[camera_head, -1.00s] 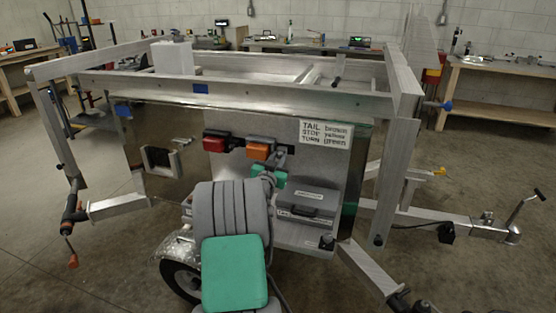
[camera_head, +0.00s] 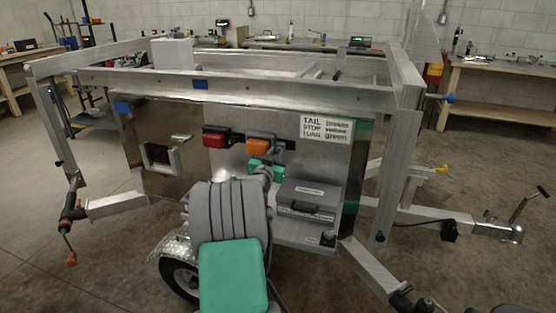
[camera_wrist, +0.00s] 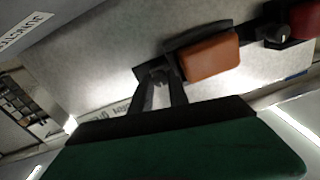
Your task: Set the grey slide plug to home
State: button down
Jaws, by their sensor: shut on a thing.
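The grey slide plug appears to be the small dark grey piece beside the orange lamp (camera_head: 259,144) on the trailer panel. In the wrist view this dark piece (camera_wrist: 198,36) lies against the orange lamp (camera_wrist: 211,57), and the two fingers of my gripper (camera_wrist: 156,74) close on its near end. In the head view my grey arm with its green pad stands in front of the panel, and my gripper (camera_head: 266,165) reaches up just below the orange lamp. The exact contact at the fingertips is dark and partly hidden.
A red lamp (camera_head: 216,137) sits left of the orange one. A white wiring label (camera_head: 326,128) is at upper right, and a grey case (camera_head: 307,199) stands right of my arm. The aluminium trailer rail (camera_head: 260,88) runs above the panel. A white-framed opening (camera_head: 158,154) is at left.

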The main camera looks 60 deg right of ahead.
jog(key=c, duration=1.3)
grip_release()
jog(key=shift+w, duration=0.2)
jog(key=shift+o, duration=0.2)
jog(key=p, duration=0.2)
jog(key=shift+s+r+p, duration=0.3)
jog(key=shift+s+r, duration=0.05)
jog(key=shift+s, duration=0.05)
jog(key=w+a+f+n+t+y, duration=0.1)
jog(key=w+a+f+n+y, duration=0.1)
jog(key=a, duration=0.9)
jog(key=w+a+f+n+y+b, duration=0.1)
jog(key=w+a+y, duration=0.3)
jog(key=a, duration=0.8)
jog(key=w+a+f+n+t+y, duration=0.1)
jog(key=w+a+f+n+y, duration=0.2)
jog(key=a, duration=0.8)
jog(key=shift+w+a+f+n+t+y+b, duration=0.15)
jog(key=shift+w+a+n+t+y+b, duration=0.2)
jog(key=shift+w, duration=0.65)
